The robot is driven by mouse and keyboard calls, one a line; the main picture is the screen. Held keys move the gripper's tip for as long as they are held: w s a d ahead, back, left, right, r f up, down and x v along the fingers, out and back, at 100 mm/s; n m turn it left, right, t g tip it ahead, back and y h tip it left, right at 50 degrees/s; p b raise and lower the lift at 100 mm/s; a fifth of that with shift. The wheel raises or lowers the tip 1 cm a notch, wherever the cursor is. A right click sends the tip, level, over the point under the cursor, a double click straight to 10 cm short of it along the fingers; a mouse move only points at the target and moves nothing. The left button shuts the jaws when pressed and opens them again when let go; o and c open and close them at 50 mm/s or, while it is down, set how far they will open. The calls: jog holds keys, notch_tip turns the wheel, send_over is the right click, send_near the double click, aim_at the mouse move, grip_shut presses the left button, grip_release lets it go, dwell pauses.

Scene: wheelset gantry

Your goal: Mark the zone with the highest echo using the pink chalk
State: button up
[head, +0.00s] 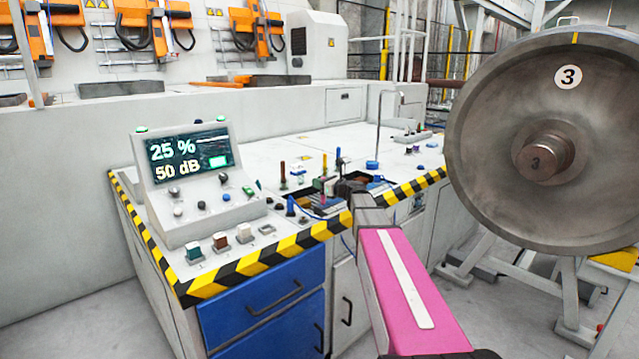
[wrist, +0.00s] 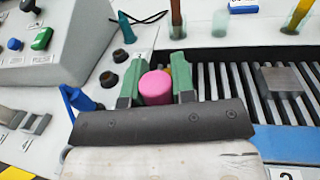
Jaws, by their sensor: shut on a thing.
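My gripper (head: 345,188) is over the console top in the head view. In the wrist view its green fingers (wrist: 154,84) are shut on the pink chalk (wrist: 154,89), whose rounded end shows between them. I cannot tell whether the chalk is clear of the surface below. The wheel (head: 500,150) stands at the right of the head view, with a "3" label (head: 568,77) and a yellow mark on its rim. The display (head: 187,152) reads 25 % and 50 dB.
The console has a black-and-yellow striped edge (head: 265,258) and blue drawers (head: 265,300). A slatted tray (wrist: 235,75) lies beside my fingers, with a metal block (wrist: 280,80) on it. Upright coloured sticks (wrist: 176,18) stand behind. Floor shows below the wheel stand (head: 520,275).

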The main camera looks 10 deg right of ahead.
jog(key=shift+f, duration=0.2)
jog(key=shift+w+d, duration=0.1)
dwell(0.4)
jog(key=shift+w+d, duration=0.15)
jog(key=shift+d, duration=0.1)
jog(key=shift+w+d, duration=0.1)
jog(key=shift+d, duration=0.1)
jog(key=shift+w+d, duration=0.2)
jog(key=shift+d, duration=0.05)
jog(key=shift+w+d, duration=0.1)
jog(key=shift+d, duration=0.1)
jog(key=shift+w+d, duration=0.2)
jog(key=shift+d, duration=0.05)
jog(key=shift+w+d, duration=0.1)
jog(key=shift+d, duration=0.1)
jog(key=shift+w+d, duration=0.15)
jog(key=shift+d, duration=0.05)
